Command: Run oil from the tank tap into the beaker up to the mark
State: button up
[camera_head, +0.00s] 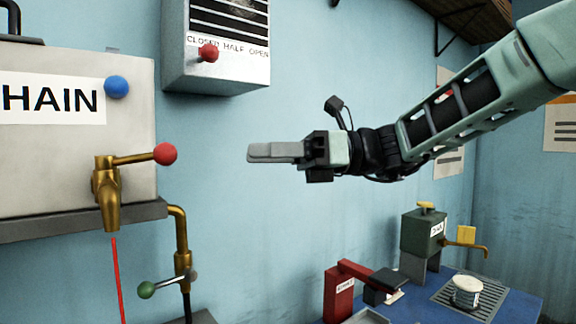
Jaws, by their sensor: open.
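A large grey tank (72,145), labelled with letters ending "HAIN", is at the left, cut off by the frame edge. Its brass tap (107,190) points down and has a lever ending in a red knob (165,154) that sticks out to the right. A thin red line (118,280) runs down from just under the spout; I cannot tell whether it is oil or a solid thing. No beaker shows under this tap. My gripper (255,153) is open and empty, seen side-on, in the air right of the red knob and pointing left.
A brass pipe (181,240) with a green-knobbed lever (147,290) is below the tank. A grey wall box (215,70) hangs above. On the blue bench (420,300) are a red device (339,293), a small green tank (422,232) and a white cup (467,284) on a grate.

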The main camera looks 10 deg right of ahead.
jog(key=shift+s+d, duration=0.1)
jog(key=shift+d, duration=1.45)
jog(key=shift+o, duration=0.2)
